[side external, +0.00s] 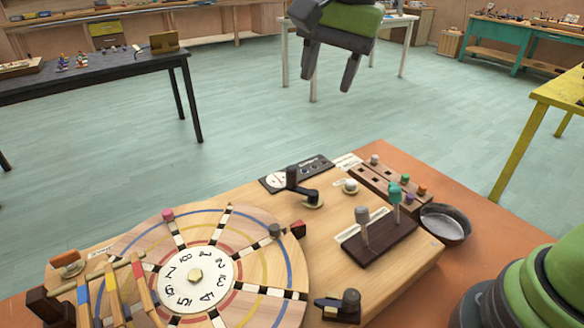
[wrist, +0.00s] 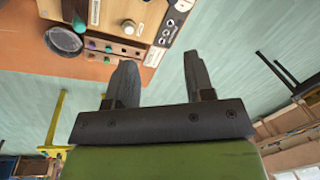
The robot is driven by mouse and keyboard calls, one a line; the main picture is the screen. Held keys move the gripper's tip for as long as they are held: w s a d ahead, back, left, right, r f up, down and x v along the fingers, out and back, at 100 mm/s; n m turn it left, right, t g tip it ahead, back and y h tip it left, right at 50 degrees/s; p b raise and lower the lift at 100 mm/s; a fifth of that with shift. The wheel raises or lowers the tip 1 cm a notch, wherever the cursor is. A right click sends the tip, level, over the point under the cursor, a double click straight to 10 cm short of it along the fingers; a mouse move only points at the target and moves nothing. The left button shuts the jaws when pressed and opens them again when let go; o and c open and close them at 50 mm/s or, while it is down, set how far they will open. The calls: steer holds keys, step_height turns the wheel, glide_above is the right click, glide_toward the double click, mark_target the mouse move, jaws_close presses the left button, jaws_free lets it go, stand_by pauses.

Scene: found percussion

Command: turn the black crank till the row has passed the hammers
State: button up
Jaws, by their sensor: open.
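A round wooden disc (side external: 255,255) with numbers, coloured rings and striped spokes lies on the board. A pink peg (side external: 168,215) and a dark peg (side external: 275,230) stand on it. Several hammer-like bars in red, yellow and blue (side external: 113,295) lie over its left side. A black crank-like handle (side external: 297,187) with an upright knob stands behind the disc. Another black knobbed part (side external: 347,302) sits at the front edge; I cannot tell which is the named crank. My gripper (side external: 330,68) is open and empty, high above and beyond the board. Its fingers also show in the wrist view (wrist: 160,78).
Two upright pegs, grey (side external: 362,225) and teal (side external: 395,200), stand on a dark block right of the handle. A metal bowl (side external: 446,224) sits beside the board. A block of coloured knobs (side external: 400,187) lies behind. Space around my gripper is clear; other tables stand farther off.

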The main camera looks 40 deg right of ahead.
mark_target(292, 168)
steer(key=w+a+f+m, duration=0.1)
steer(key=f, duration=0.2)
steer(key=w+a+f+m+g, duration=0.1)
steer(key=w+f, duration=0.1)
steer(key=f, duration=0.1)
steer(key=w+f+m+h, duration=0.1)
steer(key=w+f, duration=0.1)
steer(key=f, duration=0.1)
steer(key=shift+a+f+g, duration=0.1)
steer(key=shift+a+g, duration=0.3)
step_height(292, 168, down, 10)
steer(key=shift+w, duration=0.1)
jaws_close()
